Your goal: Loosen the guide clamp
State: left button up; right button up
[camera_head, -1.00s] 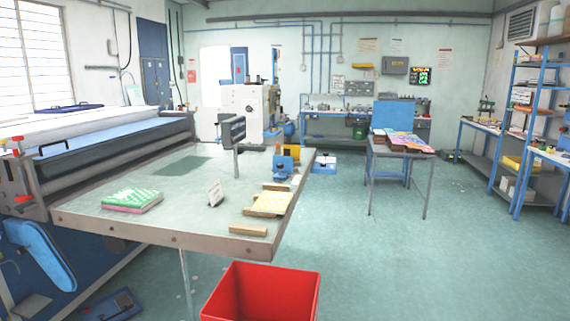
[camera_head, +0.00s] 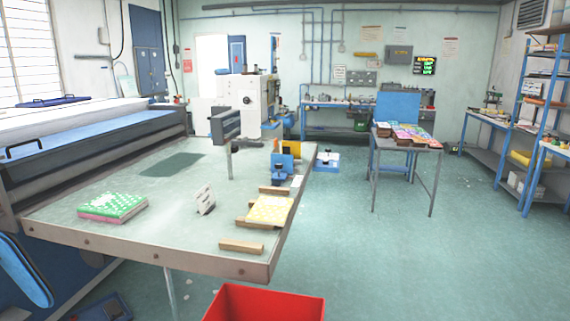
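A small blue block-like fixture with dark knobs (camera_head: 279,172) stands near the right edge of the grey work table (camera_head: 165,225); it may be the guide clamp, but it is too small to tell. A yellow piece (camera_head: 289,149) stands just behind it. In front of it a yellow patterned stack (camera_head: 269,210) lies between wooden strips. Neither of my grippers is in view.
A green and pink stack (camera_head: 113,206) and a small white sign (camera_head: 204,199) are on the table. A red bin (camera_head: 264,303) stands at its front. A side table (camera_head: 408,146) holds colourful stacks. The floor (camera_head: 370,265) to the right is clear.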

aim_at(279, 166)
jog(key=u, duration=0.2)
jog(key=k, duration=0.75)
jog(key=z, duration=0.05)
jog(key=i, duration=0.85)
jog(key=z, duration=1.5)
jog(key=i, duration=0.8)
jog(key=u, duration=0.05)
